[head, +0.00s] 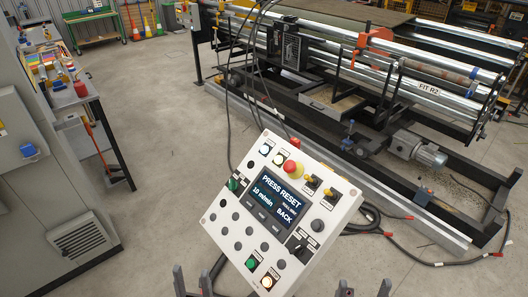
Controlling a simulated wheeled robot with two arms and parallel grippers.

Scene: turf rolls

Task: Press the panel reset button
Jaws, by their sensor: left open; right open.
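A white tilted control panel (338,205) stands in the middle foreground. Its dark screen (273,203) reads "PRESS RESET", "10 m/min" and "BACK". A red mushroom button (292,168) is near the top edge, with lit white buttons (265,149) beside it. The small labels are too small to read, so I cannot tell which button is the reset. My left gripper (192,282) is open at the bottom edge, below and left of the panel. My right gripper (363,289) is open at the bottom edge, right of the panel's lower end. Both look empty and apart from the panel.
A roller machine (340,70) with a motor (417,149) fills the back right. Black cables (375,215) hang behind the panel and lie on the floor. A grey cabinet (45,190) and a tool bench stand at left. The floor between is clear.

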